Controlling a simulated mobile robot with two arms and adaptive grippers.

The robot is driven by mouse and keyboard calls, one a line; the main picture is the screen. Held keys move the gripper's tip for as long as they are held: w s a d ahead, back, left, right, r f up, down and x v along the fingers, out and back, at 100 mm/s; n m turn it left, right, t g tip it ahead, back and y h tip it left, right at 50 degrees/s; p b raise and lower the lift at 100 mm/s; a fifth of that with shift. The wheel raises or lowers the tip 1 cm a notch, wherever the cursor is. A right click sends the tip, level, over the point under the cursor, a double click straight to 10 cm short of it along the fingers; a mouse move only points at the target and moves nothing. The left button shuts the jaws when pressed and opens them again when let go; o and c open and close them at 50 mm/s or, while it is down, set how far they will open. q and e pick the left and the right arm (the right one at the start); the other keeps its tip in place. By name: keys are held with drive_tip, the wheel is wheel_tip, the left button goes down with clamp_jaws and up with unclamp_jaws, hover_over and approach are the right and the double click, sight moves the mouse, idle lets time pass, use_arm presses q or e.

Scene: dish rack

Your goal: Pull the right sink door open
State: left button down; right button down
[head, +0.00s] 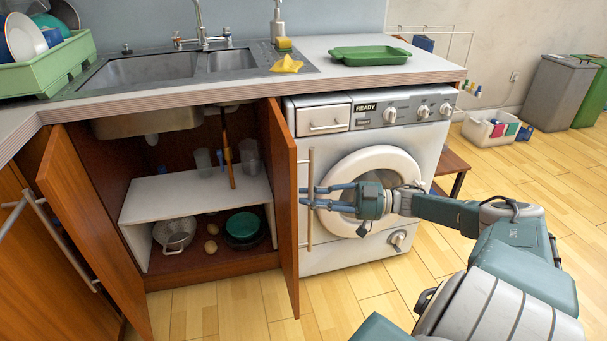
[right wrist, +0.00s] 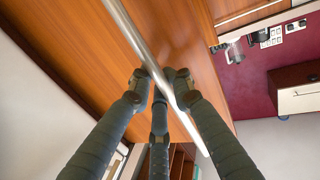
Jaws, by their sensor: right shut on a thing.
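The right sink door (head: 284,200) stands swung out from the cabinet, roughly edge-on in the head view, in front of the washing machine's left side. Its long metal handle (head: 310,225) is upright on the face toward the washer. My right gripper (head: 308,196) comes in from the right and has its fingers around this handle. In the right wrist view the fingers (right wrist: 168,88) close on the metal bar (right wrist: 137,42), with the wooden door (right wrist: 85,40) behind it. The left sink door (head: 95,230) is also open. My left gripper is not in view.
The open cabinet holds a white shelf (head: 190,195), a colander (head: 175,233) and dark bowls (head: 243,228). The washing machine (head: 350,255) stands close to the right of the door. Clear wooden floor (head: 225,308) lies in front. A green tray (head: 369,56) rests on the counter.

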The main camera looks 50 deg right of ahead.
drive_tip(key=shift+d, duration=0.1)
idle(0.3)
drive_tip(key=c, duration=1.7)
unclamp_jaws()
drive_tip(key=shift+s, duration=0.1)
drive_tip(key=shift+o, duration=0.2)
drive_tip(key=v, duration=1.2)
